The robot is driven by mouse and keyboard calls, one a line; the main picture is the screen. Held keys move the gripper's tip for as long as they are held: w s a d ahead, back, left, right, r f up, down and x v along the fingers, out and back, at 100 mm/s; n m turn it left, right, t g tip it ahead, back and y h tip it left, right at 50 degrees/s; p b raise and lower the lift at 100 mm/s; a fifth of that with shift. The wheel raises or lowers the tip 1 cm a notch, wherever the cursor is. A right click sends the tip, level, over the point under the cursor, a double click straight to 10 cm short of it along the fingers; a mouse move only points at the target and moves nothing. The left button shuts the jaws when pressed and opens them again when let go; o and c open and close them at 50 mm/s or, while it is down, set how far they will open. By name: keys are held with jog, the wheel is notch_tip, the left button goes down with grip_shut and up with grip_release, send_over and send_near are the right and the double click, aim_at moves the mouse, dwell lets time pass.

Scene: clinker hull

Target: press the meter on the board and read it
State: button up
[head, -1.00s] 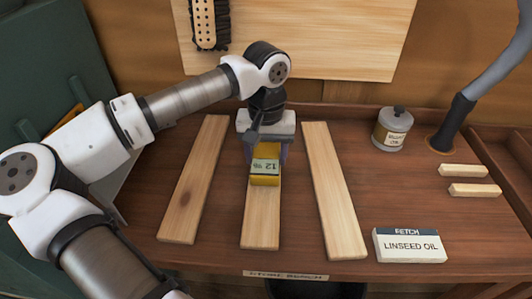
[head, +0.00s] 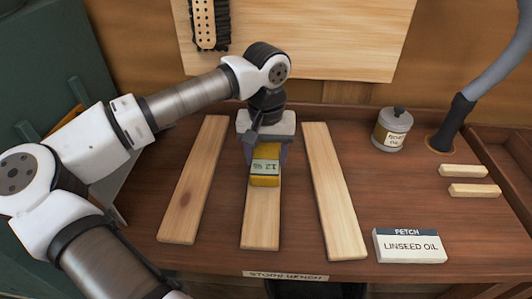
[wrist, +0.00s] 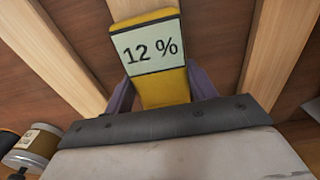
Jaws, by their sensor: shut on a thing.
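The yellow meter (head: 264,180) is on the middle board (head: 262,222), near the board's far part. Its pale screen reads 12 % in the wrist view (wrist: 151,48). My gripper (head: 266,155) is shut on the meter, with a finger on each side of it, and points down at the board. The meter appears to touch the board, but its contact end is hidden from me. A left board (head: 194,180) and a right board (head: 334,190) lie on either side.
A card reading FETCH, LINSEED OIL (head: 409,246) stands at the right front. A lidded tin (head: 392,129) stands at the back right, near a grey hose (head: 490,75). Two small wood strips (head: 463,171) lie at right. A brush (head: 209,25) hangs on the back panel.

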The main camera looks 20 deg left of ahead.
jog(key=shift+r+p, duration=2.55)
jog(key=shift+r, duration=1.45)
